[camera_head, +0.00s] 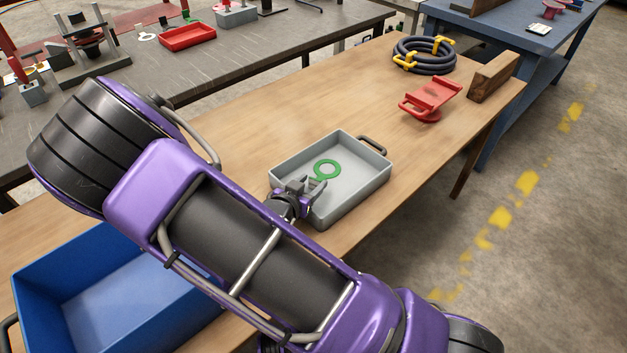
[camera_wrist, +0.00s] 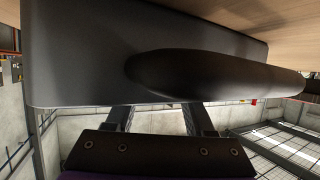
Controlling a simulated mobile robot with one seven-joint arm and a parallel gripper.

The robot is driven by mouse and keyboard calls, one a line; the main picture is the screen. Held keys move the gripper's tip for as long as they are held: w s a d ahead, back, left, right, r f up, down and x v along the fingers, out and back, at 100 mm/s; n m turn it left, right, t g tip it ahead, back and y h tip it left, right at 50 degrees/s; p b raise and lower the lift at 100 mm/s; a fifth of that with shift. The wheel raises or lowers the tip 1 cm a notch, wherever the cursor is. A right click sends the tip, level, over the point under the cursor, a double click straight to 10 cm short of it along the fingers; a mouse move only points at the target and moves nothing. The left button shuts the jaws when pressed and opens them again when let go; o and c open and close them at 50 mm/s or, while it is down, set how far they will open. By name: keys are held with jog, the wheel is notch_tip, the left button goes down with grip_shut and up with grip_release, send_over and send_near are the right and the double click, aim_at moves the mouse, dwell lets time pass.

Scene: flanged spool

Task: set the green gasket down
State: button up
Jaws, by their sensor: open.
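The green gasket (camera_head: 337,170), a flat ring, appears to lie flat on the floor of the grey tray (camera_head: 350,206), towards its far left part. My gripper (camera_head: 308,185) is open and appears empty, at the tray's left end, close to the gasket in the head view. In the wrist view my gripper's fingers (camera_wrist: 160,108) stand apart before a dark wall (camera_wrist: 75,60) with a thick bar-like handle (camera_wrist: 215,76), likely the tray's end. The gasket is not visible there. I cannot tell whether the fingers touch the tray.
The tray's far handle (camera_head: 372,144) sticks out to the right. A blue bin (camera_head: 45,290) stands at the lower left, partly behind my arm. A red part (camera_head: 432,97), a coiled hose (camera_head: 425,66) and a wooden block (camera_head: 494,77) lie farther right. Bare wood surrounds the tray.

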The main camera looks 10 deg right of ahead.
jog(key=p+v, duration=0.2)
jog(key=v, duration=0.9)
jog(key=shift+d, duration=0.1)
